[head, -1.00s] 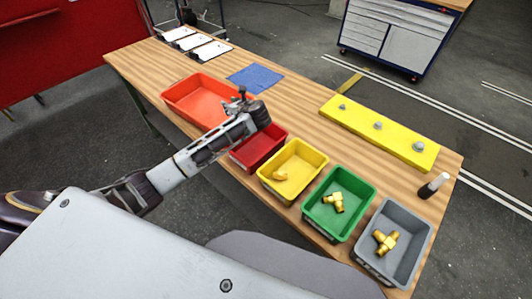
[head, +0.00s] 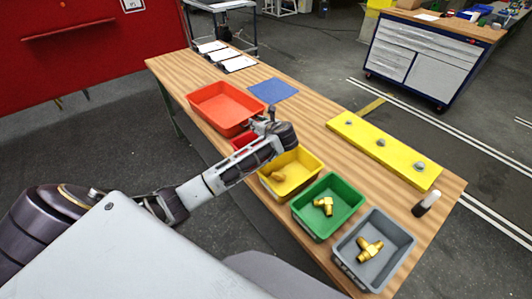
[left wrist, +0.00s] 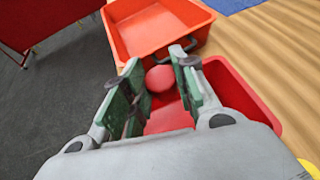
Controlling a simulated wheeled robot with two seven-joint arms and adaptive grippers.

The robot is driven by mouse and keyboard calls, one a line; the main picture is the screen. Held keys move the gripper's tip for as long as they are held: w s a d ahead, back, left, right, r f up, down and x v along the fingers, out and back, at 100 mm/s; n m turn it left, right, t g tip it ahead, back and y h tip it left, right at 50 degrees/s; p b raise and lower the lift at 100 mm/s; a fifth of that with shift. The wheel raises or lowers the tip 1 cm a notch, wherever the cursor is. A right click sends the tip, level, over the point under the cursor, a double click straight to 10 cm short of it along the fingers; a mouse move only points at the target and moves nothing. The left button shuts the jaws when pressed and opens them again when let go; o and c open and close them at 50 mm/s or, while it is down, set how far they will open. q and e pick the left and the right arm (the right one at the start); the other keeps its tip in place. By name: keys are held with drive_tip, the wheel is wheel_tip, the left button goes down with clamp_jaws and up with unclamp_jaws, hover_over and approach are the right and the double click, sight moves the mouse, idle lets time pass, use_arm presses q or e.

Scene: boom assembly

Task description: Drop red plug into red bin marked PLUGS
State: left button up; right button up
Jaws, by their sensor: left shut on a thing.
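The red plug (left wrist: 160,78) is a round red piece between the fingertips of my left gripper (left wrist: 162,70) in the left wrist view. The left gripper is shut on it, and it also shows in the head view (head: 265,122). The small red bin (left wrist: 240,90) lies under the gripper in the left wrist view, its right wall and rim showing. In the head view the bin (head: 241,141) is mostly hidden behind my left wrist. I cannot read a label on it. My right gripper is not in view.
A larger orange-red tray (head: 208,108) stands just beyond the red bin. Yellow (head: 312,165), green (head: 352,208) and grey (head: 350,262) bins hold brass fittings on the near side.

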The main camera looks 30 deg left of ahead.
use_arm(q)
drive_tip(key=shift+f, duration=0.2)
idle(0.4)
drive_tip(key=shift+f, duration=2.9)
drive_tip(key=o, duration=0.8)
drive_tip(key=shift+o, duration=0.2)
drive_tip(key=v, duration=1.2)
